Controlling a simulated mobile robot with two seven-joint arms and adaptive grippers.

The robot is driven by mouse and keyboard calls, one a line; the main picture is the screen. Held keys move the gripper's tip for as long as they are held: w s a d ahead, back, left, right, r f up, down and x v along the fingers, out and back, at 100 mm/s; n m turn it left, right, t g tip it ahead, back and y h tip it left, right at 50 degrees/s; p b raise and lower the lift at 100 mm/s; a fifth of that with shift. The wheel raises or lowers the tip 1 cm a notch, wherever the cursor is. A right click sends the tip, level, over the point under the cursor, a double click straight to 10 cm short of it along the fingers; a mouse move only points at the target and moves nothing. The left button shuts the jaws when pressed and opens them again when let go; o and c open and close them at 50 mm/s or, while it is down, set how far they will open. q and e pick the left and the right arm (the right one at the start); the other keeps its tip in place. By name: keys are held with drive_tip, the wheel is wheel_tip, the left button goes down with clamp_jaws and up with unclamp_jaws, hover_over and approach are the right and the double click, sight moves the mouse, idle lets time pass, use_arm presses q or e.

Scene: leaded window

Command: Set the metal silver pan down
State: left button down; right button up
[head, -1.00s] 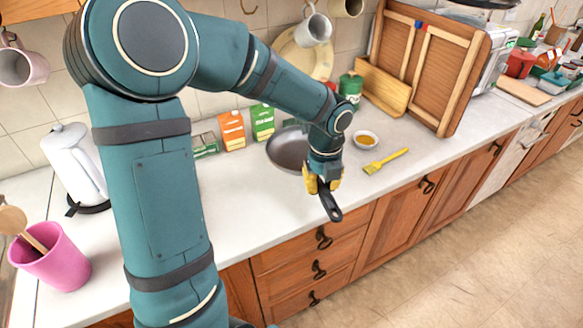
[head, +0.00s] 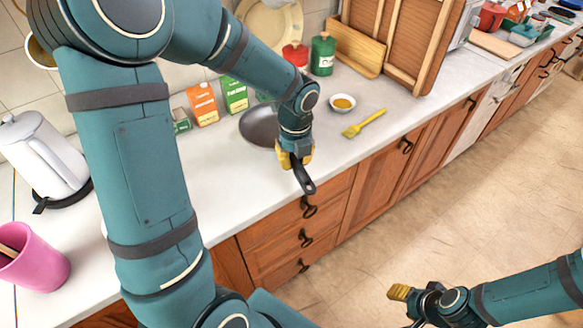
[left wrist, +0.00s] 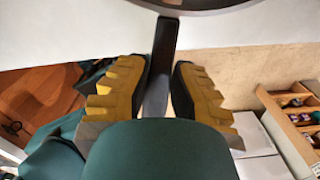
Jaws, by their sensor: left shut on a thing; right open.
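The metal silver pan (head: 258,126) is at the counter, beside the juice cartons, its bowl partly hidden behind my left arm. My left gripper (head: 296,158) is shut on the pan's dark handle (head: 303,181), which points toward the counter's front edge. In the left wrist view the handle (left wrist: 161,60) runs between the yellow fingers of the left gripper (left wrist: 162,82), and the pan's rim (left wrist: 205,9) shows at the top. I cannot tell whether the pan's base touches the counter. My right gripper (head: 399,293) is open and empty, low over the floor.
The white counter (head: 215,185) is clear in front of the cartons. Orange (head: 202,104) and green (head: 235,95) cartons stand behind the pan. A small bowl (head: 342,104) and a yellow brush (head: 364,124) lie to its right. A kettle (head: 38,155) and pink cup (head: 35,268) stand left.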

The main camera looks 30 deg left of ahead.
use_arm(q)
drive_tip(key=shift+f+b, duration=0.5)
drive_tip(key=shift+f, duration=2.05)
drive_tip(key=c, duration=1)
unclamp_jaws()
wheel_tip(320, 180, up, 12)
drive_tip(key=p, duration=0.2)
drive_tip(key=shift+s+d+p, duration=0.15)
drive_tip(key=shift+p, duration=0.15)
